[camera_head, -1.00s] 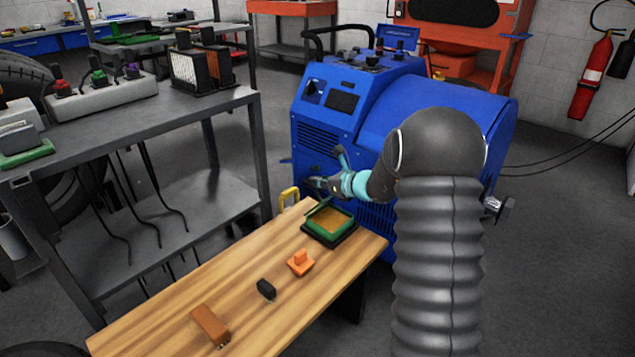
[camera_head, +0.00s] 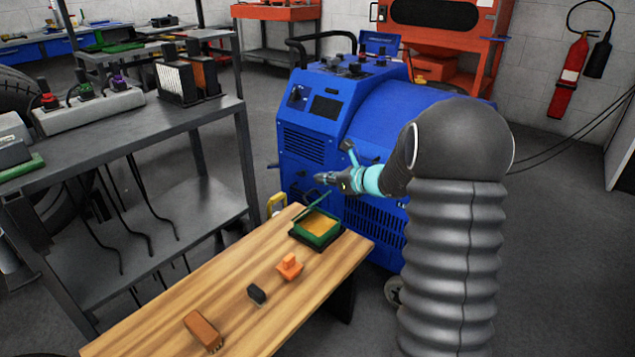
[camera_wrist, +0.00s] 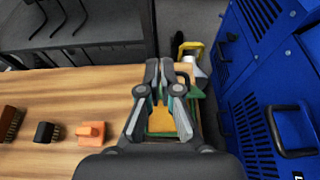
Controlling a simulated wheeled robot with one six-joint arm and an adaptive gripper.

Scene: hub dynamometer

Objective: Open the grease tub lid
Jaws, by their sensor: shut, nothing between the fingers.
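The grease tub (camera_head: 317,241) is a green square box at the far end of the wooden bench, and yellow-brown grease shows inside it. Its green lid (camera_head: 313,201) stands raised at the tub's back edge, seen nearly edge-on. My gripper (camera_head: 318,178) is shut and empty, above the tub and a little above the lid's top edge, apparently apart from it. In the wrist view my gripper (camera_wrist: 160,66) hangs over the tub (camera_wrist: 158,133), with the grease showing between the finger linkages and green parts beside the right finger. The fingers partly hide the tub and lid.
On the wooden bench (camera_head: 215,290) are an orange block (camera_head: 289,267), a small black piece (camera_head: 257,294) and a brown brush (camera_head: 203,331). The blue dynamometer (camera_head: 320,135) stands close behind the tub. A yellow handle (camera_head: 277,203) is beyond the bench. A grey shelf (camera_head: 150,130) stands left.

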